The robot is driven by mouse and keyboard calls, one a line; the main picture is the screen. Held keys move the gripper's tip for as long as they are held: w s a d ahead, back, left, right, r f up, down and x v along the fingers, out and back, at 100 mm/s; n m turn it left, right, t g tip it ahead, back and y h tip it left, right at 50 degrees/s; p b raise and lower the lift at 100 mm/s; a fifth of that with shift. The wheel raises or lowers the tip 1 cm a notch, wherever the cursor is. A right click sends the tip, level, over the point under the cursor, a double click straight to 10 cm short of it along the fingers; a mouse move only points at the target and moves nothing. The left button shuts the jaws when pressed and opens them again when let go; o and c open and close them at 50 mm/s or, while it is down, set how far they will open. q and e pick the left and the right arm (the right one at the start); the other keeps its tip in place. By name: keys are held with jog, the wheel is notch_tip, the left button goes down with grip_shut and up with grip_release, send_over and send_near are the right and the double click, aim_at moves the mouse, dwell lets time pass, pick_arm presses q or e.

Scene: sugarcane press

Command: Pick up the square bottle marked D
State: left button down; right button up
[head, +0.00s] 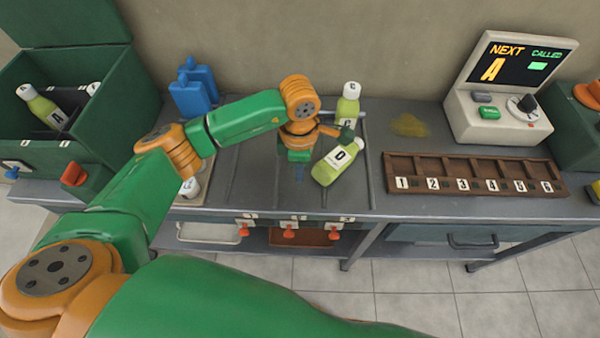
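The square bottle marked D (333,171), pale green with a white cap, is tilted over to the right on the grey bench. Its black D label faces up. My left gripper (321,147) is just behind and left of it. Its fingers look spread, one green tip close to the bottle's cap end and the other left of the bottle. I see no firm grip on the bottle; whether a finger touches it is unclear. My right gripper is out of view.
A bottle marked C (349,103) stands upright right behind. Blue containers (193,90) stand at the back left. A green crate (30,150) holds a bottle marked A (40,106). A numbered wooden rack (470,172) and a display console (508,92) are right.

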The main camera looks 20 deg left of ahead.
pick_arm(q)
grip_release()
